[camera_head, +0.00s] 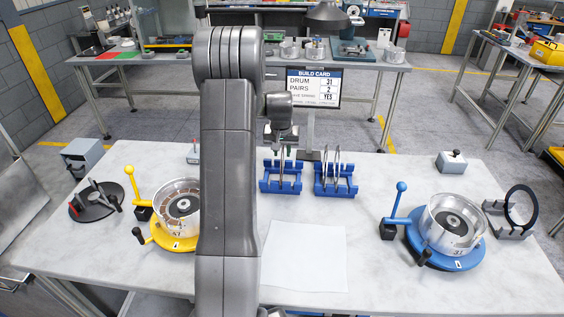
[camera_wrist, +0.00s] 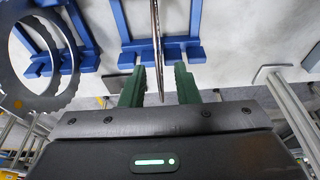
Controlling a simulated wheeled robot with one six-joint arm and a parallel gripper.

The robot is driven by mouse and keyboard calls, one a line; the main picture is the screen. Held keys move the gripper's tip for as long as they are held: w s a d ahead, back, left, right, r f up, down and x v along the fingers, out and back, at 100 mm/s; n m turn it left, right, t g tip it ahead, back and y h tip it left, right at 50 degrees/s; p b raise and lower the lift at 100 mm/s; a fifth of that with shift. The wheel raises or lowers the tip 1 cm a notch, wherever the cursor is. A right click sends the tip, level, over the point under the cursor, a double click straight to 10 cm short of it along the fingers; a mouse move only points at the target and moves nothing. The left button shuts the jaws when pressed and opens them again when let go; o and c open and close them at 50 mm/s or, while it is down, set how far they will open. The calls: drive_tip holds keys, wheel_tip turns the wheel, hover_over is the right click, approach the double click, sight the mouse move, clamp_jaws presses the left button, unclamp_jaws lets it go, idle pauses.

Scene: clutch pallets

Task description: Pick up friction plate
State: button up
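In the head view, two blue racks stand side by side mid-table, the left rack (camera_head: 268,186) and the right rack (camera_head: 348,190), each holding thin upright plates. My gripper (camera_head: 281,140) is over the left rack, partly hidden by my arm. In the wrist view, a thin plate (camera_wrist: 156,30) stands edge-on in a blue rack (camera_wrist: 190,50). My green fingertips (camera_wrist: 159,87) are open on either side of its edge, with a visible gap on both sides. Its face is too edge-on to tell its type. A dark ring-shaped plate (camera_wrist: 15,90) stands in the other rack, to the left.
A yellow fixture (camera_head: 180,243) with a metal drum is left of my arm. A blue fixture (camera_head: 470,262) with a drum is at right, beside a dark ring on a stand (camera_head: 521,207). A white sheet (camera_head: 305,257) lies in front of the racks. A build card (camera_head: 313,87) stands behind.

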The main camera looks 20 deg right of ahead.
drive_tip(key=shift+x, duration=0.75)
clamp_jaws()
